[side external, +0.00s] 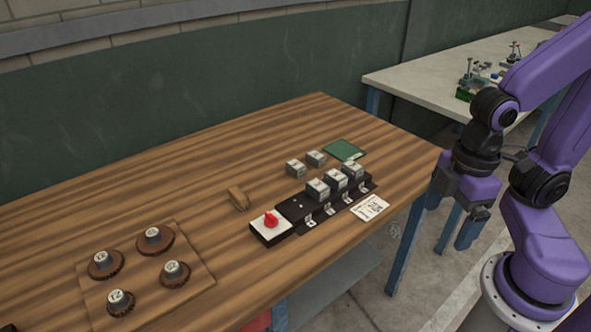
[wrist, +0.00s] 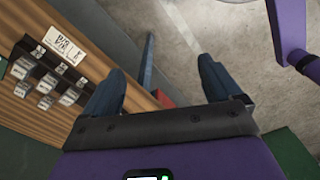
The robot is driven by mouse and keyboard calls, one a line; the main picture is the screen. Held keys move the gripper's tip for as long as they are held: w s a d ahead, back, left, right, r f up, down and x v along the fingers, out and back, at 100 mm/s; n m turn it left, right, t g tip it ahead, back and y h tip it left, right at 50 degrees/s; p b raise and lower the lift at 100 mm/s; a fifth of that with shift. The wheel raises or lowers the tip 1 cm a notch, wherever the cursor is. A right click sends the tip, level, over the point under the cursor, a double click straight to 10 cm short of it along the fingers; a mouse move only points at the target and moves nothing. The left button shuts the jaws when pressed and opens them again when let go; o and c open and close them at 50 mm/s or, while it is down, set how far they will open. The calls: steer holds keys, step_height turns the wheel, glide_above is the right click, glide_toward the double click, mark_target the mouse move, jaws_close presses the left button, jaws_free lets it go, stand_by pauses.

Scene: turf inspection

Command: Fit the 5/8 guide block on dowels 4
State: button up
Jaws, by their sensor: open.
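A black rail (side external: 290,210) with silver brackets along its front lies on the wooden table. Three grey blocks (side external: 318,189) sit along its middle and right part. Its left part is bare, with small pale dots that may be dowels (side external: 300,205). Two similar blocks, one on the left (side external: 295,168) and one on the right (side external: 316,159), stand on the table behind the rail. The markings are too small to tell which is the 5/8 guide block. My gripper (side external: 457,215) is open and empty beyond the table's right edge, above the floor; its spread fingers show in the wrist view (wrist: 162,75).
A white box with a red knob (side external: 270,220) adjoins the rail's left end. A printed card (side external: 370,207) lies in front and a green pad (side external: 344,150) behind. A wooden board (side external: 190,265) with several round pieces and a small brown block (side external: 238,198) are left. Another bench (side external: 420,85) stands behind.

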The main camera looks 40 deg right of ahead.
steer(key=w+a+r+n, duration=0.1)
steer(key=w+a+r, duration=0.15)
steer(key=w, duration=0.45)
steer(key=w+a+r, duration=0.1)
steer(key=w+a, duration=0.3)
steer(key=w, duration=0.2)
steer(key=n, duration=0.4)
glide_above(295, 164)
step_height(295, 164, down, 5)
step_height(295, 164, down, 17)
steer(key=shift+s+f, duration=0.1)
steer(key=shift+f, duration=0.1)
steer(key=c, duration=1.1)
